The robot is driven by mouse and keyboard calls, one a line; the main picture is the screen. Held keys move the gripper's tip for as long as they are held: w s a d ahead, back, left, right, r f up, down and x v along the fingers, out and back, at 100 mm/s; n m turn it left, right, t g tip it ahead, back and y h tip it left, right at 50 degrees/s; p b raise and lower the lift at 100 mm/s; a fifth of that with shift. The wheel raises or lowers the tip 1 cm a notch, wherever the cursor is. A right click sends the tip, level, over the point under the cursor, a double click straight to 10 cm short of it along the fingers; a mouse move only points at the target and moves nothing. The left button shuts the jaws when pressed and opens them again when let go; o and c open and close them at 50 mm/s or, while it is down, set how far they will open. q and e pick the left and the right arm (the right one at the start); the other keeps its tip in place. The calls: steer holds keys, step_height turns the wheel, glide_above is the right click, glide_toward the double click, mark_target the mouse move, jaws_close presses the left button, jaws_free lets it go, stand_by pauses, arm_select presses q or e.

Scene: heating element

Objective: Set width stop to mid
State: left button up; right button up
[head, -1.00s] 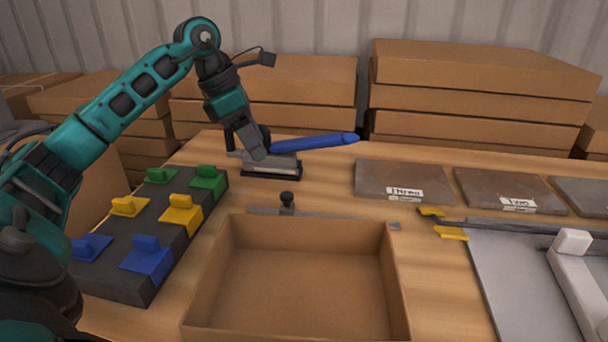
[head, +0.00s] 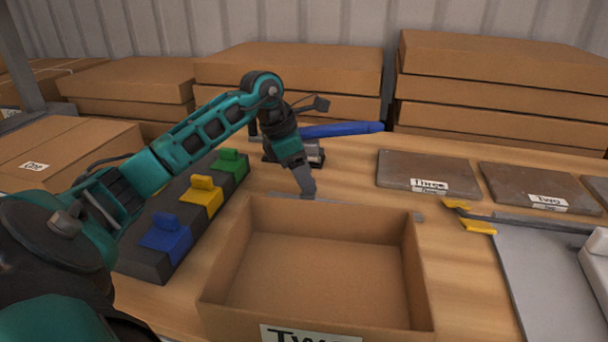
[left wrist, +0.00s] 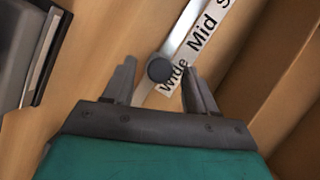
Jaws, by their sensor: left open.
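The width stop is a dark round knob (left wrist: 160,70) on a metal rail (left wrist: 185,32), shown in the left wrist view. The knob is by the word "Wide" on the label strip (left wrist: 203,38); "Mid" is printed further up the strip. My left gripper (head: 307,196) is at the back edge of the open box in the head view, and it hides the knob there. In the left wrist view my left gripper (left wrist: 160,80) is open, with the knob between and slightly beyond its two fingers. I cannot tell whether either finger touches it. My right gripper is not in view.
An open cardboard box (head: 425,280) stands in front of the rail. A blue-handled tool (head: 340,129) is behind my gripper. A dark block with coloured switches (head: 200,205) lies left, under my arm. Plates labelled Three (head: 428,170) and Two (head: 535,185) lie right.

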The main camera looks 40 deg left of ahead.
arm_select(q)
jaws_close()
stand_by(0.6)
